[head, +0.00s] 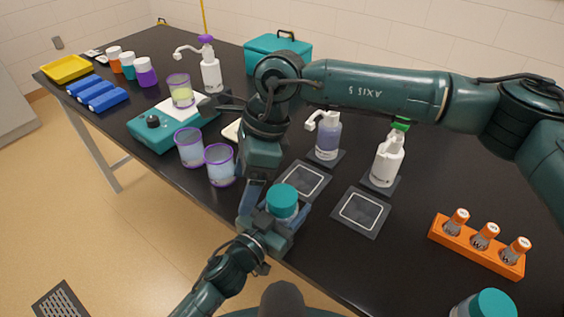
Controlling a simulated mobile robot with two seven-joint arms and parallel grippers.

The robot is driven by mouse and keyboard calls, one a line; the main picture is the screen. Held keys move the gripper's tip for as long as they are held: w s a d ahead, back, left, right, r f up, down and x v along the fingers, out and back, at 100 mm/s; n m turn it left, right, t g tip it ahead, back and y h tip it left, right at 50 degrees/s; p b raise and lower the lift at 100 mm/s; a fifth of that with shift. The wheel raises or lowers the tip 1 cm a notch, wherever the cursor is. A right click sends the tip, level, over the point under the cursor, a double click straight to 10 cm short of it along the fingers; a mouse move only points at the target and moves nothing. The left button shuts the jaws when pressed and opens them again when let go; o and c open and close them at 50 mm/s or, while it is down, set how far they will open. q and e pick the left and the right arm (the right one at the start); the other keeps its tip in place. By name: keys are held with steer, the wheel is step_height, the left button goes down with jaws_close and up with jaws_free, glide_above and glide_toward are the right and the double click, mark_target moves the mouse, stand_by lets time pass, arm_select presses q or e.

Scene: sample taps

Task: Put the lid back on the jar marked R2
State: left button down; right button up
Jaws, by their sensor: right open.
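A jar (290,217) with a teal lid (283,196) on its top is near the table's front edge in the head view. I cannot read any marking on it. My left gripper (278,226) reaches up from below and is around the jar's body, apparently shut on it; its fingers are partly hidden. My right gripper (268,188) points down from above, open, just behind and left of the lid; whether it touches the lid I cannot tell. A second teal-lidded jar (490,304) is cut off at the bottom right, its label not visible.
Two dark pads (360,211) (318,168) lie bare beside the jar. Pump bottles (327,137) (388,160) stand behind. An orange rack (474,254) with vials is at right. Purple-rimmed cups (220,166) (189,149), a teal device (150,130) and a teal box (300,56) stand left and back.

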steer(key=s+a+r+g+y, duration=0.2)
steer(key=a+r+y, duration=0.8)
steer(key=a+r, duration=0.15)
steer(key=w+r+m+t+y, duration=0.3)
steer(key=w+r+m+t, duration=0.7)
steer(key=w+m+t, duration=0.25)
steer(key=w+d+f+m+t+h, duration=0.1)
steer(key=w+d+f+m+h, duration=0.5)
steer(key=d+f+m+h, duration=0.45)
steer(key=s+d+f+n+g+h, duration=0.1)
steer(key=s+d+f+g+h, duration=0.1)
steer(key=s+f+g, duration=0.1)
steer(key=s+d+f+n+g+h, duration=0.2)
steer(key=s+d+f+g, duration=0.1)
steer(key=s, duration=0.3)
steer(key=s+d+f+n+g+h, duration=0.1)
steer(key=s+d+f+g+h, duration=0.1)
steer(key=s+f+g, duration=0.1)
steer(key=shift+s+d+f+n+g, duration=0.15)
steer(key=shift+s+n+g, duration=0.2)
steer(key=shift+s, duration=0.45)
